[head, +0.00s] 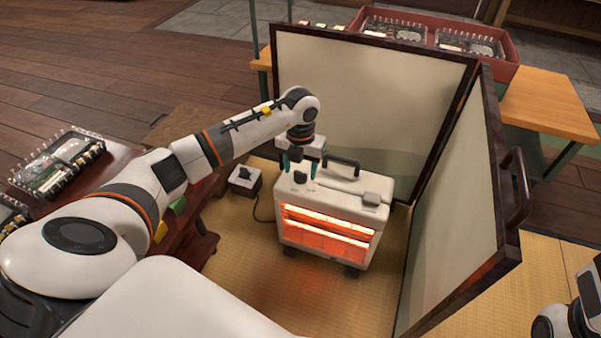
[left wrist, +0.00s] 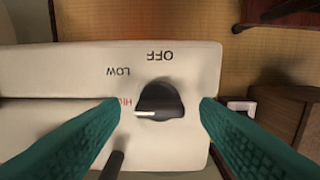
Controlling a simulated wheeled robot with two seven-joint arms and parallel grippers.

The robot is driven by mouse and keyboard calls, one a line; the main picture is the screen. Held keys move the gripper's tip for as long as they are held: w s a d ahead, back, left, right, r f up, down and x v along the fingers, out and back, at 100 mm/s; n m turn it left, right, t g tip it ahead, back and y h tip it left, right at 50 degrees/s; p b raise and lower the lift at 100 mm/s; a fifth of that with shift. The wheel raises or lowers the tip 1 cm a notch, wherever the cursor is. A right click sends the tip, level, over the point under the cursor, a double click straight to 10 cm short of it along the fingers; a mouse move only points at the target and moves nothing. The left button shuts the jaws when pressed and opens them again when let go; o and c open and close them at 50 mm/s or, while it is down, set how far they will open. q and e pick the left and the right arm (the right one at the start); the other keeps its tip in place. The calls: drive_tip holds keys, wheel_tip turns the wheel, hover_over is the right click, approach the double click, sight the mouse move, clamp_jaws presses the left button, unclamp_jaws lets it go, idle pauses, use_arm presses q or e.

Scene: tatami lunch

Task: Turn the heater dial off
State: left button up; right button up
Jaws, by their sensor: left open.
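The heater (head: 330,222) is a cream box on the tatami, its bars glowing orange. Its black dial (left wrist: 162,98) is on the top panel; in the head view the dial (head: 300,178) shows just below my left gripper (head: 299,166). The dial's white pointer mark faces left, by the red HIGH label, partly hidden by a finger. The LOW and OFF labels show upside down in the left wrist view. My left gripper is open, its teal fingers on either side of the dial with gaps visible in the wrist view. My right gripper is out of view.
A folding screen (head: 365,100) stands behind and right of the heater. A handle (head: 342,162) rises from the heater's top. A small box with a black knob (head: 245,180) and a cord are left of it. A dark red table (head: 110,160) is at left.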

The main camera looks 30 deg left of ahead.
use_arm(q)
drive_tip(key=shift+f, duration=0.3)
drive_tip(key=c, duration=1)
